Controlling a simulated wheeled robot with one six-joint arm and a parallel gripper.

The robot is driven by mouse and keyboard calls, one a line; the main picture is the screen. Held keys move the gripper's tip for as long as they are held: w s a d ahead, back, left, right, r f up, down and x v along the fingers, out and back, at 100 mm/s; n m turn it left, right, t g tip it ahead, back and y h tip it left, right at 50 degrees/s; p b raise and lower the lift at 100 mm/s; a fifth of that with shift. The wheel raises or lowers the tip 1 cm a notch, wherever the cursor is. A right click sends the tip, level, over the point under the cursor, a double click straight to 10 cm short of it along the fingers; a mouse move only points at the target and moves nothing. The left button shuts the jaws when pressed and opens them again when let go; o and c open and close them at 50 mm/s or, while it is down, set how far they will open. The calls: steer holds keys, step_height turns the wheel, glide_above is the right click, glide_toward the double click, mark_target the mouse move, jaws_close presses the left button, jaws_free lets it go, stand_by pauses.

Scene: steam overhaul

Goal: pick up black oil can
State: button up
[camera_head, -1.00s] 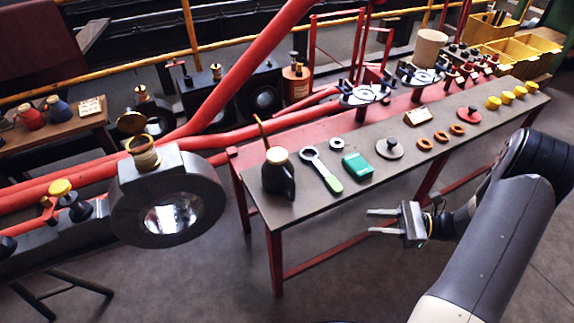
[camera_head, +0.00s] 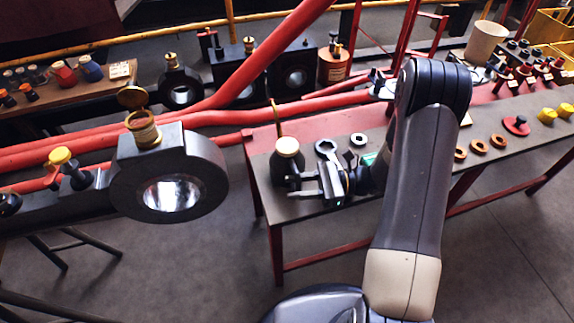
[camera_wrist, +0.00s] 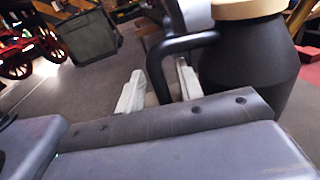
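The black oil can (camera_head: 281,171) stands upright at the left end of the workbench (camera_head: 304,208), with a cream-coloured cap and a thin brass spout rising behind it. In the wrist view the can (camera_wrist: 249,60) is large and close at the upper right, its black loop handle on its left side. My gripper (camera_head: 303,185) is at the can's handle side. In the wrist view its two pale fingers (camera_wrist: 160,88) are apart, with the handle's upright part between them. I see a gap around the handle, and the can's base is hidden.
Copper rings (camera_head: 479,146) lie further right. A grey ring-shaped casting (camera_head: 170,175) stands left of the bench, across a floor gap.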

steer(key=shift+c, duration=0.4)
jaws_close()
steer(key=shift+r, duration=0.1)
step_height(320, 180, up, 10)
steer(key=p, duration=0.3)
